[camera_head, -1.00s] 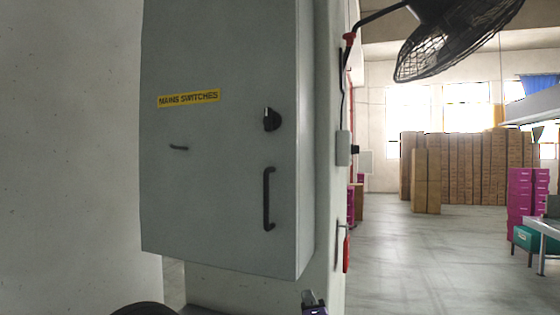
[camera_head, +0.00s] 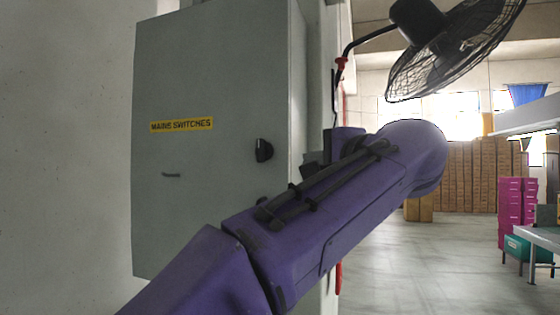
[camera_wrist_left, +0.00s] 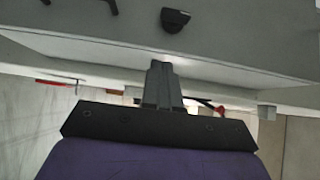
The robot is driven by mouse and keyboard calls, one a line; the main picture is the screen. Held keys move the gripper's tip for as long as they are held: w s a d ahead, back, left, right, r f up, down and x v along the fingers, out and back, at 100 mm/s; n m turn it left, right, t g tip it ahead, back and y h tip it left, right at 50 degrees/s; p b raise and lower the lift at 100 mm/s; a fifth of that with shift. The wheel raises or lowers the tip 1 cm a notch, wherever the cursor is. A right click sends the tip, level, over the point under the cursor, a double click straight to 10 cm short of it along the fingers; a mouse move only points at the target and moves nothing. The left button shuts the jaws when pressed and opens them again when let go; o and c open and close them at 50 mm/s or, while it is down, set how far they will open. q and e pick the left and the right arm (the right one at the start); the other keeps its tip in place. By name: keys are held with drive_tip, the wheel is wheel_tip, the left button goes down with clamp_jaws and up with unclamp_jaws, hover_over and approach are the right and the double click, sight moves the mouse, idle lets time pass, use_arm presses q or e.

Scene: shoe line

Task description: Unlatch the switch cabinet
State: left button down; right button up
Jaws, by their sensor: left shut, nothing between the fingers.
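The grey switch cabinet (camera_head: 215,75) hangs on the left with its door closed. It bears a yellow "MAINS SWITCHES" label (camera_head: 181,125) and a black knob (camera_head: 263,150). The knob also shows at the top of the left wrist view (camera_wrist_left: 175,19). My purple left arm crosses in front of the cabinet's lower right, hiding the bar handle. My left gripper (camera_head: 312,160) is beside the cabinet's right edge, partly hidden by the arm. In the left wrist view its fingers (camera_wrist_left: 160,70) are together and empty, pointing toward the knob with a gap between. My right gripper is out of view.
A black fan (camera_head: 455,45) juts out at the upper right. Stacked brown boxes (camera_head: 475,175), magenta boxes (camera_head: 515,210) and a table (camera_head: 545,238) stand farther off at the right. The floor (camera_head: 420,265) between is open.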

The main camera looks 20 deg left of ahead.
use_arm(q)
drive_tip(key=p, duration=0.5)
approach(265, 161)
drive_tip(key=w, duration=0.4)
drive_tip(key=shift+a+r, duration=0.1)
drive_tip(key=shift+r, duration=0.2)
drive_tip(key=a, duration=0.3)
drive_tip(key=shift+s+a+f+b, duration=0.15)
drive_tip(key=shift+s+f+b, duration=0.05)
drive_tip(key=shift+b, duration=0.15)
drive_tip(key=shift+a, duration=0.25)
drive_tip(key=shift+w+d+f, duration=0.1)
